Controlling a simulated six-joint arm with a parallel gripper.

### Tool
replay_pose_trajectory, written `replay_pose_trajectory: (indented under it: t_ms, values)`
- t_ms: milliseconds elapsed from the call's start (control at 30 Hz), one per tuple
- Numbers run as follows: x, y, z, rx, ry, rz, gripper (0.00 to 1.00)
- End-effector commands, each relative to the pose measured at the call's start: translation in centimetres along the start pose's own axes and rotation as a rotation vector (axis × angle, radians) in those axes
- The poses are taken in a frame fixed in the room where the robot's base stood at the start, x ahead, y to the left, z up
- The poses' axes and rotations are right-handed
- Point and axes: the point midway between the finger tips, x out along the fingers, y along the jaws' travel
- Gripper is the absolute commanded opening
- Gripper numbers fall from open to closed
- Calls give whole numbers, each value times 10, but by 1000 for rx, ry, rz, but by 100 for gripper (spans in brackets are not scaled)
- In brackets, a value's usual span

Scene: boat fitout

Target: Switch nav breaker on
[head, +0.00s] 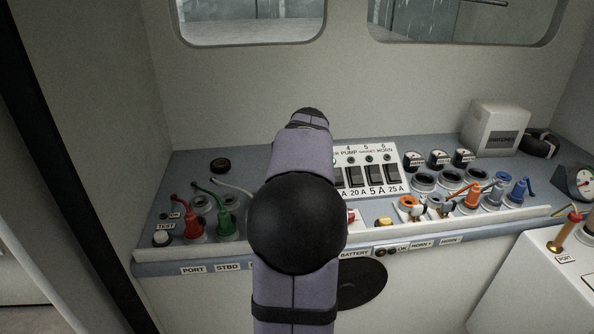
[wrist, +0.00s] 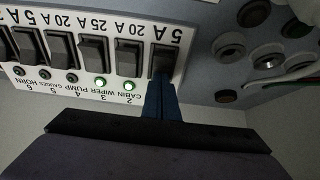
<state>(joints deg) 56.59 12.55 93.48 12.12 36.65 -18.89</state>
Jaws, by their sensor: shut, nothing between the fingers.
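The white breaker panel (head: 396,160) stands on the blue-grey console; my arm covers its left part in the head view. The wrist view shows the panel (wrist: 82,88) upside down with a row of black rockers. The end rocker (wrist: 164,57), by a 5 A mark, has its name label and lamp hidden by my gripper. My gripper (wrist: 160,84) is shut and empty, its blue fingertips at that rocker's near edge; whether they touch cannot be told. The lamps by CABIN (wrist: 129,85) and WIPER (wrist: 101,82) glow green. The PUMP, GAUGES and HORN lamps look dark.
Red and green plugs (head: 227,222) with cables stand left of my arm. Orange and blue plugs (head: 520,191), sockets and a yellow knob (head: 383,222) are to the right. A white box (head: 494,127) stands at the back right. The wall below the windows is clear.

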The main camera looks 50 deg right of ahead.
Motion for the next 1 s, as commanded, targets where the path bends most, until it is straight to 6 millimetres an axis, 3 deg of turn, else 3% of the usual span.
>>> replay_pose_trajectory:
  t_ms: [300,767,1000]
  values:
    - [-2,0,13,0,0,1,0]
    - [-5,0,14,0,-1,0,0]
    - [-25,0,16,1,0,1,0]
